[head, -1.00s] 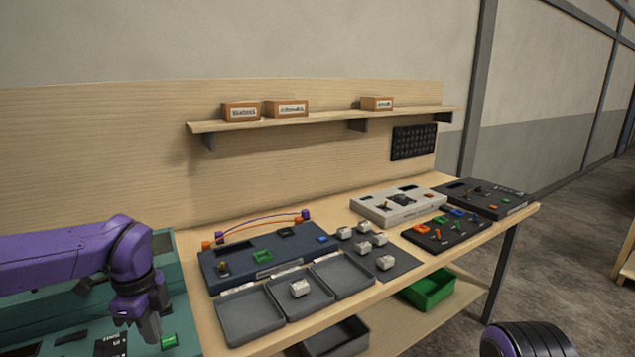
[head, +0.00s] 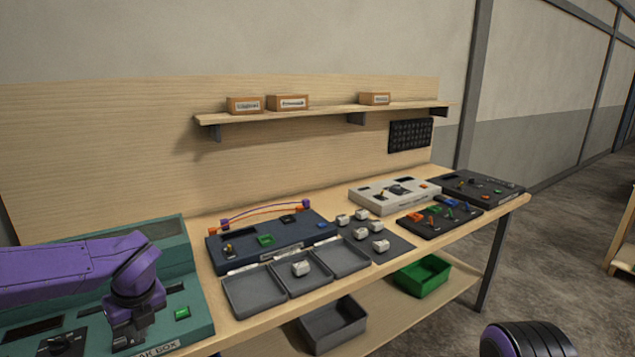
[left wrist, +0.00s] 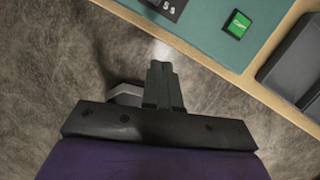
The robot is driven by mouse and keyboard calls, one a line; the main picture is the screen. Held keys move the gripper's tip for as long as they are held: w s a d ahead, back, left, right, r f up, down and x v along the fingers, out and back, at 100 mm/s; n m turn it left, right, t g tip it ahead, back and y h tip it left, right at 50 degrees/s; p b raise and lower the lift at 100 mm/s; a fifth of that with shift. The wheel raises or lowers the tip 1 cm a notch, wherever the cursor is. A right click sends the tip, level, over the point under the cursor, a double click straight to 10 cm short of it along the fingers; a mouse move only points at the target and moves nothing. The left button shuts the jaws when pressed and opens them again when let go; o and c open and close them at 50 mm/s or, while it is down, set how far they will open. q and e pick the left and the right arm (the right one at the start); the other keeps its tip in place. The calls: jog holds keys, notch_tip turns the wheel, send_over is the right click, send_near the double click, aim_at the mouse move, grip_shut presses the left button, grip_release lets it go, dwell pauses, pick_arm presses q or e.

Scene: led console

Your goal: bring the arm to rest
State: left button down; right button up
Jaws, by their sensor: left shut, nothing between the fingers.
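My left gripper (head: 128,336) is at the lower left of the head view, in front of the teal console (head: 198,318) at its front edge. In the left wrist view the gripper (left wrist: 160,68) has its two fingers together with nothing between them. It points down over the grey floor, just off the front edge of the teal console (left wrist: 205,30). A green button (head: 182,313) is on the console to the right of the gripper; it also shows in the left wrist view (left wrist: 237,25). My right gripper is not in view.
A wooden bench (head: 246,305) runs to the right with a dark blue console (head: 285,250), grey trays (head: 255,296) and several white blocks (head: 301,268). A green bin (head: 423,274) and a grey bin (head: 333,325) are on the lower shelf. A wall shelf (head: 325,113) holds small boxes.

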pick_arm(q)
jog(key=s+f+m+t+y+b, duration=0.1)
jog(key=s+f+m+t+y, duration=0.15)
jog(key=f+m, duration=0.8)
jog(key=s+f+m+t+y+b, duration=0.1)
jog(key=s+f+m+t+y, duration=0.15)
jog(key=f+m, duration=0.85)
jog(key=s+d+f+m+g+h+b, duration=0.1)
jog(key=s+f+m, duration=0.4)
jog(key=s, duration=0.3)
jog(key=s+d+f+m+g+h+b, duration=0.1)
jog(key=s+d+f+m+h, duration=0.1)
jog(key=s+f+m, duration=0.3)
jog(key=s+d+f+m+g+h, duration=0.1)
jog(key=s+d+f+m, duration=0.1)
jog(key=s+f+m, duration=0.3)
jog(key=s+m, duration=0.3)
jog(key=s, duration=0.4)
jog(key=shift+s+f+h+b, duration=0.25)
jog(key=shift+s+h+b, duration=0.15)
